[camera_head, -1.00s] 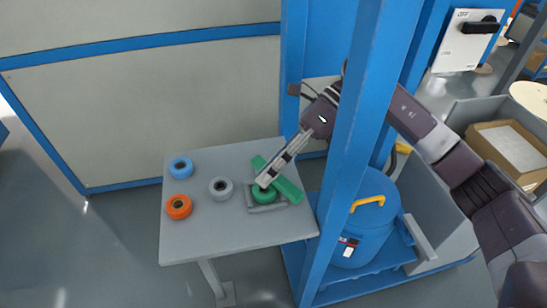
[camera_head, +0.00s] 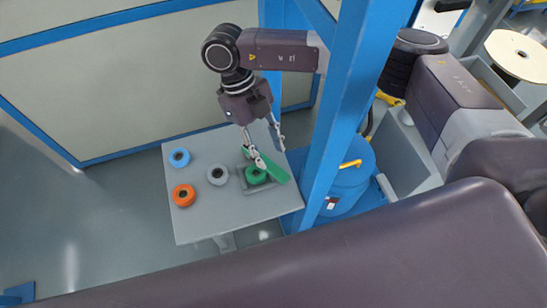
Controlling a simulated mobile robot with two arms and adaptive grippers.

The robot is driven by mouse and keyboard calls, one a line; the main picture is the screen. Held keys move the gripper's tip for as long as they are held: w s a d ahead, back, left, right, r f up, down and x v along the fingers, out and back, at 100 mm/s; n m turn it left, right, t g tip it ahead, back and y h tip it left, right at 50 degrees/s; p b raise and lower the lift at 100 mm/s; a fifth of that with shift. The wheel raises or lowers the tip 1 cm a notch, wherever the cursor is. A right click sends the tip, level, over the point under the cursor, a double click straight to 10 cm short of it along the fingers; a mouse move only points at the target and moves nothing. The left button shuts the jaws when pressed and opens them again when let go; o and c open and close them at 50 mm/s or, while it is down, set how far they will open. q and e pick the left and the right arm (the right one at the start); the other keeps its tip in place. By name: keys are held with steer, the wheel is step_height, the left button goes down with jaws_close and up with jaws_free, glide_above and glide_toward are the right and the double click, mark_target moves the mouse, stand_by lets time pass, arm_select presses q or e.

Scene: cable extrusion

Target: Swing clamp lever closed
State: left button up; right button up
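A green bar (camera_head: 273,170), which looks like the clamp lever, lies slantwise on the grey table (camera_head: 235,207). A green ring-shaped spool (camera_head: 256,175) sits beside it in a grey square holder (camera_head: 264,188). My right gripper (camera_head: 270,157) points down from above at the bar's far end. Its two fingers are spread apart, one on each side of the bar. I cannot tell whether either finger touches the bar. My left gripper is not in view.
A blue spool (camera_head: 179,157), an orange spool (camera_head: 183,195) and a grey spool (camera_head: 217,175) lie left of the holder. A blue post (camera_head: 340,110) rises just right of the table, with a blue drum (camera_head: 343,185) behind it. The table's front is clear.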

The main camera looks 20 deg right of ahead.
mark_target(276, 169)
steer(key=p+x, duration=0.1)
steer(key=x, duration=0.4)
steer(key=shift+s+d+f, duration=0.1)
steer(key=shift+s+f, duration=0.05)
steer(key=shift+f, duration=0.2)
jaws_close()
